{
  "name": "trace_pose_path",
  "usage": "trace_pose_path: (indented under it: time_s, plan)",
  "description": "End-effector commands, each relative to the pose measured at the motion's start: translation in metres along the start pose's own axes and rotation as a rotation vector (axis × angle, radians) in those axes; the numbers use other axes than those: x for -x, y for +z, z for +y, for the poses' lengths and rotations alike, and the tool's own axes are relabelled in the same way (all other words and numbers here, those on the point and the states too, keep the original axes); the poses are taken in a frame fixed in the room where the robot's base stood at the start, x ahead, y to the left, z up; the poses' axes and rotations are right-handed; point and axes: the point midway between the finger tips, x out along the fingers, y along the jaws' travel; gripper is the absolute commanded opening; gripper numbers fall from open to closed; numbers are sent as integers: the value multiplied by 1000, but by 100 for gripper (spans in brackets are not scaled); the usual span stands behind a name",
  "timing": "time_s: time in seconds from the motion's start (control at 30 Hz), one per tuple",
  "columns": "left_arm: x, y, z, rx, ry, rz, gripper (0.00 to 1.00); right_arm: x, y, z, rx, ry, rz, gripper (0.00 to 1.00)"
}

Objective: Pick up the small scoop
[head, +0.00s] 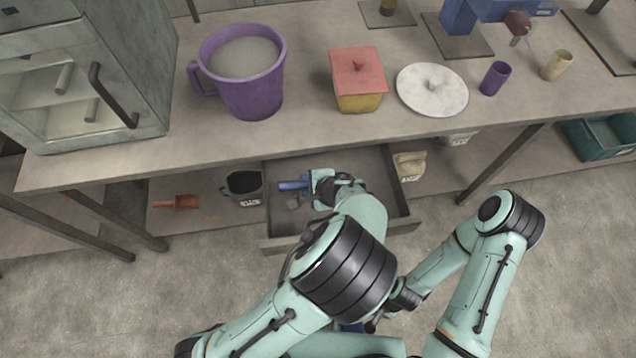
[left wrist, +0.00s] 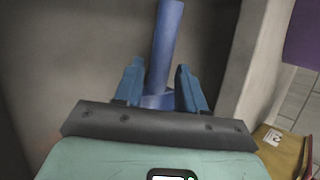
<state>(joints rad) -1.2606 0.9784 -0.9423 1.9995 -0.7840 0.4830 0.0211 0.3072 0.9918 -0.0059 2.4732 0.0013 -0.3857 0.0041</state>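A small blue scoop-like tool (head: 291,185) is in the open drawer; its blue handle (left wrist: 165,45) shows in the left wrist view. My left gripper (head: 312,187) is down in the drawer at the right end of this tool. In the left wrist view its two blue fingers (left wrist: 160,82) stand apart, with the handle between them and a gap at the left finger. Firm contact is not visible. An orange-brown scoop (head: 178,201) lies on the lower shelf at left. My right gripper (head: 350,326) is low, partly hidden by my arms.
The open drawer (head: 400,197) has raised walls around my left gripper. A dark labelled container (head: 243,187) stands left of it, and a tan bag (head: 409,166) to the right. The tabletop (head: 330,128) overhangs above, bearing a purple mug (head: 250,92) and red-lidded box (head: 358,85).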

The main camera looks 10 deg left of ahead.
Motion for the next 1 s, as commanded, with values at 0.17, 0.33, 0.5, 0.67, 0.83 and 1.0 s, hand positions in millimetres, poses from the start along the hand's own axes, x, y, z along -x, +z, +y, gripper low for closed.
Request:
trace_pose_path:
  time_s: [0.17, 0.33, 0.5, 0.67, 0.83, 1.0]
  plan:
    - [-16, 0, 0, 0, 0, 0, 40, -2, 0, 1, 0, 0, 0, 42]
    - [-17, -1, 0, 1, -1, 2, 40, -2, 0, 1, 0, 0, 0, 42]
    - [-17, 0, 0, 1, 0, 2, 1, -2, 0, 1, 0, 0, 0, 42]
    - [-17, 0, 0, 1, -1, 1, 0, -2, 0, 1, 0, 0, 0, 42]
    - [-16, 0, -1, 1, -1, 2, 0, -1, 0, 0, 0, 0, 0, 42]
    - [-7, 3, -8, 4, -1, 4, 0, 1, 0, 0, 0, 0, 0, 42]
